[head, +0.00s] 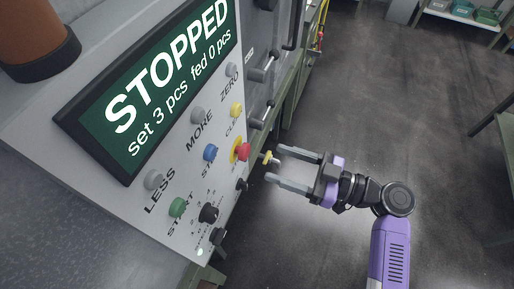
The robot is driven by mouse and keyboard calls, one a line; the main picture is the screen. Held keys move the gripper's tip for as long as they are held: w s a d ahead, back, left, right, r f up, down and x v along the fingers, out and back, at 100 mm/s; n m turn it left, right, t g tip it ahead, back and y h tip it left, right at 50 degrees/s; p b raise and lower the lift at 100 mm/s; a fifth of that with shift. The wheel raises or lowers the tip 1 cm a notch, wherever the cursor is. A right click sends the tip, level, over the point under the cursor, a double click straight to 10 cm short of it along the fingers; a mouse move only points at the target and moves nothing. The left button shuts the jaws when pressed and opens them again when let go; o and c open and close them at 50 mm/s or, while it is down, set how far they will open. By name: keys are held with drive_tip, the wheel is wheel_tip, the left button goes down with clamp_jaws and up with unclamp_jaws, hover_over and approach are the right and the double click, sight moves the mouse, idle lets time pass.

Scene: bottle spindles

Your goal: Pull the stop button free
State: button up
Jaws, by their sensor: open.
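The red stop button (243,152) sits on a yellow surround on the lower right of the grey control panel (140,211). My gripper (272,167) is open, to the right of the button, with its two fingers pointing left toward the panel. A small yellow and pale piece (268,158) shows between the button and the fingertips; I cannot tell what it belongs to. The fingers look apart from the red button. The display (150,85) reads "STOPPED", "set 3 pcs fed 0 pcs".
Close around the stop button are a blue button (210,152), a yellow button (236,109), a green button (177,207) and a black knob (208,213). Dark handles (262,75) stick out beyond the panel. The floor (400,120) to the right is clear.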

sight(248, 153)
drive_tip(key=p+x, duration=0.2)
drive_tip(key=x, duration=0.5)
drive_tip(key=shift+a, duration=0.1)
clamp_jaws()
